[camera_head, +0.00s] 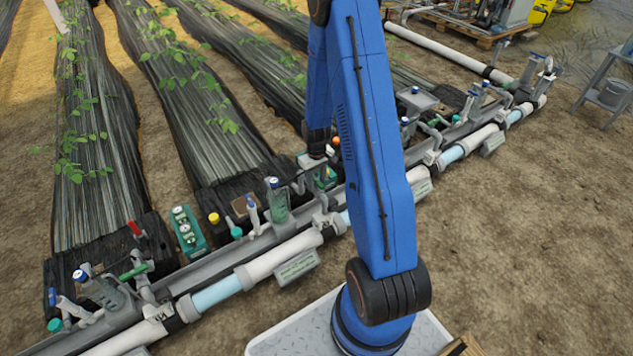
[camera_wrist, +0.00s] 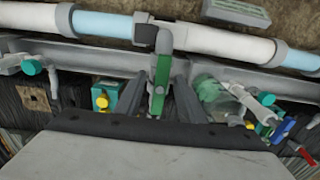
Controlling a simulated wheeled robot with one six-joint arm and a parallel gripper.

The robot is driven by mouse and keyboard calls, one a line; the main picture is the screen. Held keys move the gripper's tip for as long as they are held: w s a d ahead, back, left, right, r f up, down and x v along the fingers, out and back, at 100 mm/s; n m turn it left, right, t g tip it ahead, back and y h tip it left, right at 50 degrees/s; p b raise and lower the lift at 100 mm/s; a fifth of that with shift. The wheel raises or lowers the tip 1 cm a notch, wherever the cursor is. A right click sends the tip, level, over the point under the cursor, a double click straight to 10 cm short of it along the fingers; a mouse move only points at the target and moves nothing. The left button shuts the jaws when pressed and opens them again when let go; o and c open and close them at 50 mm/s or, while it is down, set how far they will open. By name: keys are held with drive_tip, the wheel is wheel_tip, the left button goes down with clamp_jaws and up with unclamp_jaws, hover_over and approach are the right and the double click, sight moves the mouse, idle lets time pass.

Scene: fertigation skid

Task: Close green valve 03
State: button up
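A green valve handle (camera_wrist: 161,75) hangs below a grey pipe elbow in the wrist view, its long side running up the picture. My gripper (camera_wrist: 159,92) has its two dark fingers apart, one on each side of this handle; I cannot tell whether either touches it. In the head view my gripper (camera_head: 318,160) is over the pipe line, partly hidden by my blue arm, with some green (camera_head: 326,180) just below it. Another green handle (camera_head: 133,271) shows at the lower left in the head view. No valve number is readable.
A white and light-blue main pipe (camera_head: 216,292) runs beside a grey rail. Near the handle are a clear filter (camera_wrist: 218,97), a blue handle (camera_wrist: 284,130), a red handle (camera_wrist: 304,156) and a teal box with a yellow knob (camera_wrist: 102,98). Bare soil (camera_head: 530,230) lies open at right.

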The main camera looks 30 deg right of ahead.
drive_tip(key=shift+f, duration=0.3)
drive_tip(key=shift+c, duration=0.4)
drive_tip(key=c, duration=0.6)
drive_tip(key=o, duration=0.7)
drive_tip(key=shift+f, duration=0.2)
